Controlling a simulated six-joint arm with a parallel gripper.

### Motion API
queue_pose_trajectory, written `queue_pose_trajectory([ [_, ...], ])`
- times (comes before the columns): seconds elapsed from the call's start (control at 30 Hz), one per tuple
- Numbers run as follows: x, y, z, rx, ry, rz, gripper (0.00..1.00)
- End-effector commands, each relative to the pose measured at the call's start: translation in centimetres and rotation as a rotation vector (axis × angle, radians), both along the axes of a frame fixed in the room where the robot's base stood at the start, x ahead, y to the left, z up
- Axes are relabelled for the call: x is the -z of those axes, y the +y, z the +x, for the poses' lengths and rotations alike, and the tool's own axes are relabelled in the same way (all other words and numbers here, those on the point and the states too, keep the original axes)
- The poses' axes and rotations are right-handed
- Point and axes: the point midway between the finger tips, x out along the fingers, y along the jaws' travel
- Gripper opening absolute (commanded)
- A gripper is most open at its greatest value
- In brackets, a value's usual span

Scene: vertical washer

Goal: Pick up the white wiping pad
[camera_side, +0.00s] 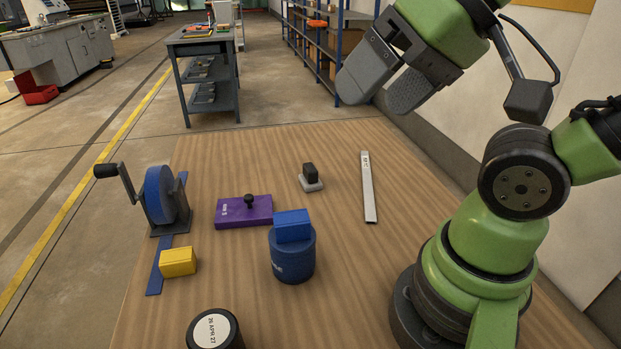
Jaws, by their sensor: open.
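The likely white wiping pad (313,186) is a small pale grey-white block with a black grip on top. It sits upright on the wooden table, near the middle toward the far side. My gripper (386,92) is at the upper right, high above the table's far edge. Its two grey fingers are apart with nothing between them. In the picture it is above and to the right of the pad, well clear of it.
A purple block with a black knob (244,211) lies left of the pad. A blue cylinder (292,259) with a blue block (293,226) on top stands nearer. A metal ruler (368,188) lies right. A cranked blue wheel (160,196), yellow block (178,262) and black round container (214,331) are left.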

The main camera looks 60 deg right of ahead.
Motion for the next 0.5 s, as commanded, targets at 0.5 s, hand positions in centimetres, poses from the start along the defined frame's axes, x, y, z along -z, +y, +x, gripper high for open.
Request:
queue_pose_trajectory([
  [0.5,0.0,-0.6,1.0,-0.058,0.001,-0.08,0.57],
])
